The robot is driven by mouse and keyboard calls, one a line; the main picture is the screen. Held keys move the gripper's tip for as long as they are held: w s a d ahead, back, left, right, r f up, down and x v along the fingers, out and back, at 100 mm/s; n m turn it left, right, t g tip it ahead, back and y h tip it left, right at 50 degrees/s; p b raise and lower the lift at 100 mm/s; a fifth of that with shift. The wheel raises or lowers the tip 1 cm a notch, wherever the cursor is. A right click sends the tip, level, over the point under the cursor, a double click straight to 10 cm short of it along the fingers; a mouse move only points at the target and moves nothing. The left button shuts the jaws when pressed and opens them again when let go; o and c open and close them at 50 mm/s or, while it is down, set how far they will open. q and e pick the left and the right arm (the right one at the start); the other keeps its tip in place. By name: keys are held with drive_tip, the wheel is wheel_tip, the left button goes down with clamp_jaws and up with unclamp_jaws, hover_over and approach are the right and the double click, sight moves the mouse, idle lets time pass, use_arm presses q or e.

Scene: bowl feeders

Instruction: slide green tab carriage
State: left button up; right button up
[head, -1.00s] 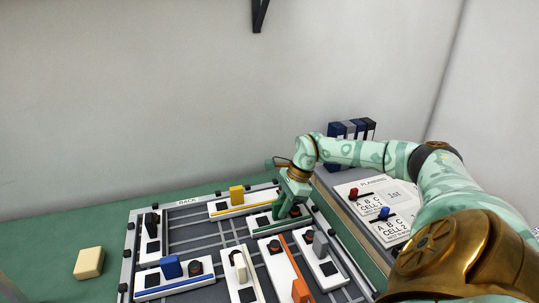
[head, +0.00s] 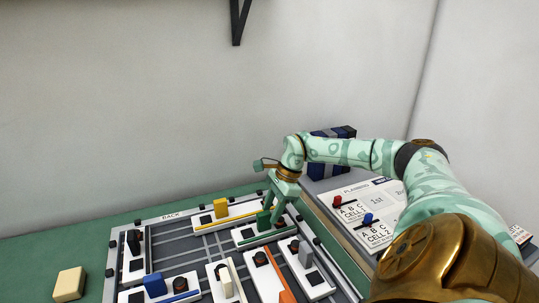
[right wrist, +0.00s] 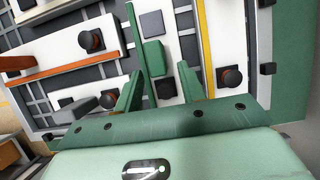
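The green tab (head: 263,216) stands on a white carriage plate (head: 241,242) with a green stripe, at the back right of the framed board. My right gripper (head: 273,216) is open and points down at this carriage. Contact with the tab cannot be told. My left gripper is out of view.
Yellow (head: 221,207), blue (head: 155,285), orange and grey (head: 305,253) tab carriages crowd the board around it. A planning sheet (head: 355,199) with red and blue knobs lies at right. Blue binders (head: 330,150) stand behind. A beige block (head: 69,284) sits at left.

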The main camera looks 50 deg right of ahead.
drive_tip(key=p+v, duration=0.1)
drive_tip(key=v, duration=1.2)
drive_tip(key=shift+r+p, duration=0.25)
drive_tip(key=shift+p, duration=0.1)
drive_tip(key=shift+s, duration=0.1)
